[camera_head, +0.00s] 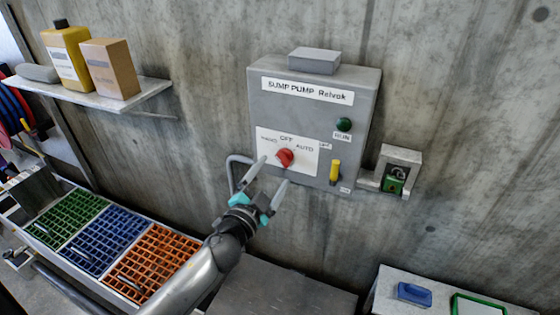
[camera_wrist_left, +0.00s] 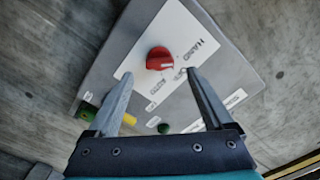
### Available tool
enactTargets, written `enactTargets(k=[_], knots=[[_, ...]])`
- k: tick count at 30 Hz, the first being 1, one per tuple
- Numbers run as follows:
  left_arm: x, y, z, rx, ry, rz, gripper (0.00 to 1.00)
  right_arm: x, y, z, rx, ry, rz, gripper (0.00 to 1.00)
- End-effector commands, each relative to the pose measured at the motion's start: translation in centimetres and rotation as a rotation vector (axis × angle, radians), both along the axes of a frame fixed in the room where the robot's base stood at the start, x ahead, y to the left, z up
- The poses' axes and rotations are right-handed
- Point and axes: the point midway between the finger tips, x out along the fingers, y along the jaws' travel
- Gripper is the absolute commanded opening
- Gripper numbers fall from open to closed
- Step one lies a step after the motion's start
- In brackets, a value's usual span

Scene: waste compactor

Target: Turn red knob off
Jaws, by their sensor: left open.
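The red knob (camera_head: 285,157) sits on the white label plate of the grey "SUMP PUMP" box (camera_head: 318,116) on the wall. The words around it look like HAND, OFF and AUTO; I cannot tell for sure which one it points to. My left gripper (camera_head: 275,170) is open and empty, just in front of and below the knob. In the left wrist view the red knob (camera_wrist_left: 160,59) shows beyond the fingertips, roughly centred between the two fingers (camera_wrist_left: 160,75) and apart from them. My right gripper is in neither view.
The box also carries a green button (camera_head: 344,125) and a yellow part (camera_head: 335,170). A small switch box (camera_head: 397,171) is at its right. A shelf (camera_head: 150,92) with bottle and carton is at upper left. Coloured grates (camera_head: 105,240) lie at lower left.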

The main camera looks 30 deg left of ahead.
Motion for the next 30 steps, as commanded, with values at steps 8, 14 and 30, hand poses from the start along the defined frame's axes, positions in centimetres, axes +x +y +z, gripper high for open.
enactTargets(k=[8, 14, 30], knots=[[3.7, 0.2, 0.0, 0.001, -0.001, -0.001, 0.85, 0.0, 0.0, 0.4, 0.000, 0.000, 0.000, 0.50], [4.9, 0.3, 0.0, 0.001, -0.001, -0.001, 0.85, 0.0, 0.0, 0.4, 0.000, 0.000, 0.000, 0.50], [5.1, 0.3, 0.0, 0.000, 0.000, -0.001, 0.62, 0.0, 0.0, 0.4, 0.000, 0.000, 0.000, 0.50]])
